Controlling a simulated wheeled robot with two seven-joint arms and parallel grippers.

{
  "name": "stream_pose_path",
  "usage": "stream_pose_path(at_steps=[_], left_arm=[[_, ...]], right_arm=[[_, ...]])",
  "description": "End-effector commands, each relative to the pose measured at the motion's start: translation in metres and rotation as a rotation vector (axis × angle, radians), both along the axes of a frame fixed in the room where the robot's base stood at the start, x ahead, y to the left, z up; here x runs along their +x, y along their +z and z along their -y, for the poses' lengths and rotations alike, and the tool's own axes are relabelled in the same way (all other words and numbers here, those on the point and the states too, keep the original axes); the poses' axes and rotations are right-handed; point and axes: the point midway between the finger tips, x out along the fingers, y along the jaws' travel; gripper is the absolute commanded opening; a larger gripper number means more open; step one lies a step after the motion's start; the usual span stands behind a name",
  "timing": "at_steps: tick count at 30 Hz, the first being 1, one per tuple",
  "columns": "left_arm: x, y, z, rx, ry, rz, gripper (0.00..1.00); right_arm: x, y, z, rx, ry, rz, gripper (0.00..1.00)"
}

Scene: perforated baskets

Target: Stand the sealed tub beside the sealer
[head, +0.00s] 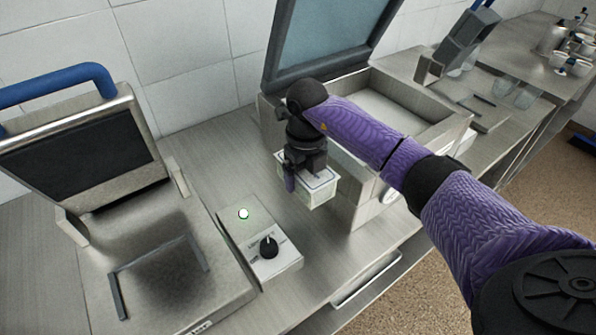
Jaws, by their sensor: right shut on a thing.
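The pale tub (321,190) hangs from my right gripper (303,176), which is shut on it near its top edge. The tub looks upright and has a light lid with a label. It appears held above the steel counter (210,165), though the exact gap is hard to tell. On the left stands a steel machine with a raised dark lid and a blue handle (60,85), which may be the sealer. A box-shaped appliance with a glass lid (325,40) stands open just behind and right of the tub. My left gripper is not in view.
A small control box (262,248) with a black knob and lit green button sits between the left machine and the tub. Clear counter lies behind it.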

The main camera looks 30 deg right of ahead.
Motion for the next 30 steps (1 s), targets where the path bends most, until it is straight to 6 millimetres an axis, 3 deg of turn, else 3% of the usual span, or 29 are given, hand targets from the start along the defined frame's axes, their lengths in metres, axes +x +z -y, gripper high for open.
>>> stream_pose_path(at_steps=[8, 24, 30], left_arm=[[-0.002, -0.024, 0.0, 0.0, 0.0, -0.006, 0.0], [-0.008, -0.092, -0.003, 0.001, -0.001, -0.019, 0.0], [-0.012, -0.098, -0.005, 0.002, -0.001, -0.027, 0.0]], right_arm=[[0.0, -0.028, 0.0, 0.002, -0.002, 0.0, 0.04], [0.0, -0.117, 0.0, 0.001, -0.001, -0.001, 0.04], [0.0, -0.127, 0.0, 0.001, 0.0, 0.001, 0.04]])
